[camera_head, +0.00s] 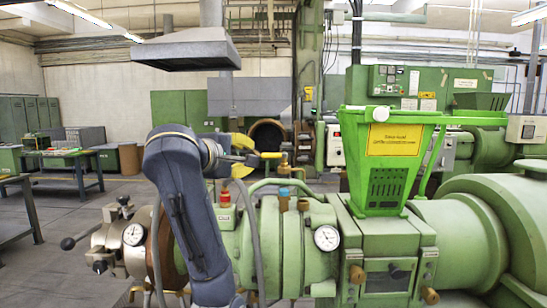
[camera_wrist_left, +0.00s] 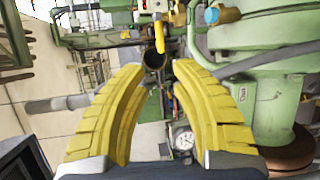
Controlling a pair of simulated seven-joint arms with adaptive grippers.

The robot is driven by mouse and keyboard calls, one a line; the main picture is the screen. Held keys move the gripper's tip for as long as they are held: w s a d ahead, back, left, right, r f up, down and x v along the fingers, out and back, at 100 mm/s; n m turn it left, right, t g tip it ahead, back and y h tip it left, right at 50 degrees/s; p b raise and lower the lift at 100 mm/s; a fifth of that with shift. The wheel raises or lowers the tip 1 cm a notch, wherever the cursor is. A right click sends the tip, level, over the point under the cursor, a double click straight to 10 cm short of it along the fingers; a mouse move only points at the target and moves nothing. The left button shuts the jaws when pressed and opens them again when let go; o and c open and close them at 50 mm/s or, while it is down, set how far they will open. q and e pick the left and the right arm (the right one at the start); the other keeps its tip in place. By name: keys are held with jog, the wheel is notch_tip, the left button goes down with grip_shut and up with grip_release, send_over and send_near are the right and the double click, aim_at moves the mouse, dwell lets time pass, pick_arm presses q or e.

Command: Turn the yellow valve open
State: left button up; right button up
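The yellow valve (camera_head: 271,155) has a short yellow lever pointing left from a brass fitting on a thin pipe above the green extruder. In the left wrist view the yellow lever (camera_wrist_left: 159,36) shows at the top centre, just beyond the fingertips and roughly in line with the gap. My left gripper (camera_head: 250,157) has thick yellow ribbed fingers and sits just left of the lever. In the left wrist view my left gripper (camera_wrist_left: 159,67) is open, with nothing between its fingers. Whether a fingertip touches the lever I cannot tell. My right gripper is not in view.
The green extruder (camera_head: 470,235) fills the lower right, with a bright green hopper (camera_head: 385,165) on top. A pressure gauge (camera_head: 326,238), a blue-capped fitting (camera_head: 284,197) and a red-capped fitting (camera_head: 225,197) stand below the valve. Open floor lies to the left.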

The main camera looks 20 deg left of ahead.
aim_at(269, 156)
pick_arm(q)
jog(key=x, duration=1.6)
jog(key=shift+a, duration=0.15)
jog(key=shift+w, duration=0.1)
grip_shut()
